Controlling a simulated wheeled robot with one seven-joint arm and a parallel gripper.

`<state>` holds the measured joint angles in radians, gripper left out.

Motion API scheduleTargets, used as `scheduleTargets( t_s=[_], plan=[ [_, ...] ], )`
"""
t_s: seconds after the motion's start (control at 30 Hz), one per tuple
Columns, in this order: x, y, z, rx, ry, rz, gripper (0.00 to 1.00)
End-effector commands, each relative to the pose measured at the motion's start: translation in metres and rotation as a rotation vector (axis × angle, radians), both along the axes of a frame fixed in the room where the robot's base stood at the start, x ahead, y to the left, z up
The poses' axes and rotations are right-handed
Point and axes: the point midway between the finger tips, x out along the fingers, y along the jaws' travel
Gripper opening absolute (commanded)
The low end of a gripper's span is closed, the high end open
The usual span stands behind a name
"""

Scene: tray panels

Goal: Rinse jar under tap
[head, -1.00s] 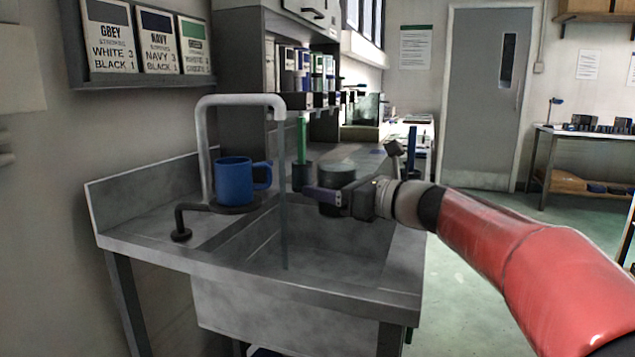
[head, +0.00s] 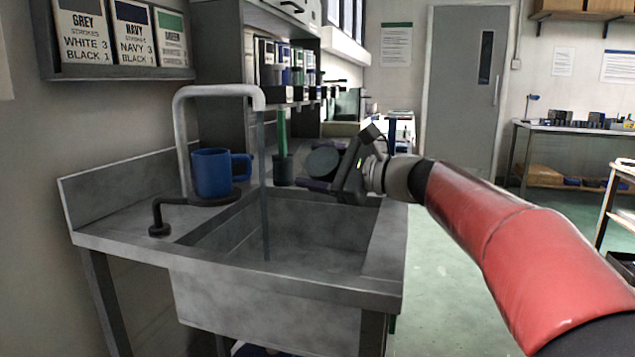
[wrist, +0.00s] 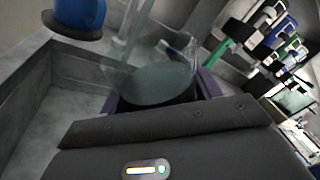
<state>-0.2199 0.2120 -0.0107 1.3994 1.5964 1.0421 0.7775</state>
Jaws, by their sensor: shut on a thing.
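A jar (head: 323,160) with a dark round end is held between the purple fingers of my gripper (head: 318,174), above the right back part of the sink basin (head: 310,232). The jar is tilted. The wrist view shows its clear wall and greyish-green round surface (wrist: 158,84) between the fingers; I cannot tell whether it holds liquid. The grey tap (head: 217,91) arches over the basin, and a thin stream of water (head: 264,190) falls from its spout. The jar is to the right of the stream and looks apart from it.
A blue mug (head: 212,173) stands on a dark round holder left of the basin, near a black lever (head: 159,228). A green tool stands in a dark cup (head: 284,170) behind the sink. Shelves with bottles stand at the back.

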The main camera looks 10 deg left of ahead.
Motion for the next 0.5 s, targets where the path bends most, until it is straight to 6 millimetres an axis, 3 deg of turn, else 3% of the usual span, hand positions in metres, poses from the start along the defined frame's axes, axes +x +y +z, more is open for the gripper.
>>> scheduleTargets(
  t_s=[0.5],
  plan=[
    [0.0005,-0.0006,-0.0036,-0.168,-0.514,-0.002,0.33]
  ],
)
